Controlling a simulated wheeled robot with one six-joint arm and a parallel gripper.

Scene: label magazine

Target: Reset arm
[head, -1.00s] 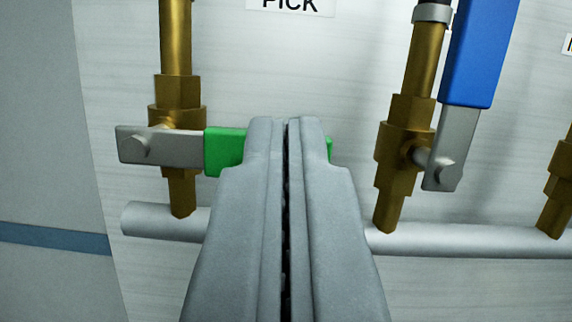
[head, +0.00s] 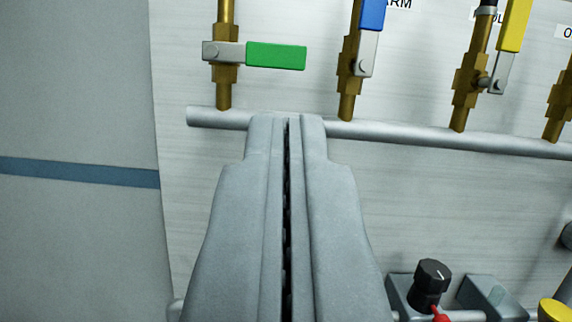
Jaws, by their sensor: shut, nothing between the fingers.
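My gripper (head: 287,118) is shut and empty in the middle of the head view, its fingers pressed together. Its tips overlap the grey horizontal pipe (head: 400,133) in the picture; I cannot tell how far in front of it they are. The green valve handle (head: 276,56) lies horizontally above the fingertips, clear of them, pointing right from its brass valve (head: 226,75). The blue valve handle (head: 372,14) points up at the upper right of the gripper, cut by the top edge.
A yellow valve handle (head: 514,25) points up further right, with another brass valve (head: 560,105) at the right edge. A black knob (head: 431,280) sits on a grey box at the lower right, near a red part and a yellow button (head: 554,310). The left wall (head: 75,90) is bare with a blue stripe.

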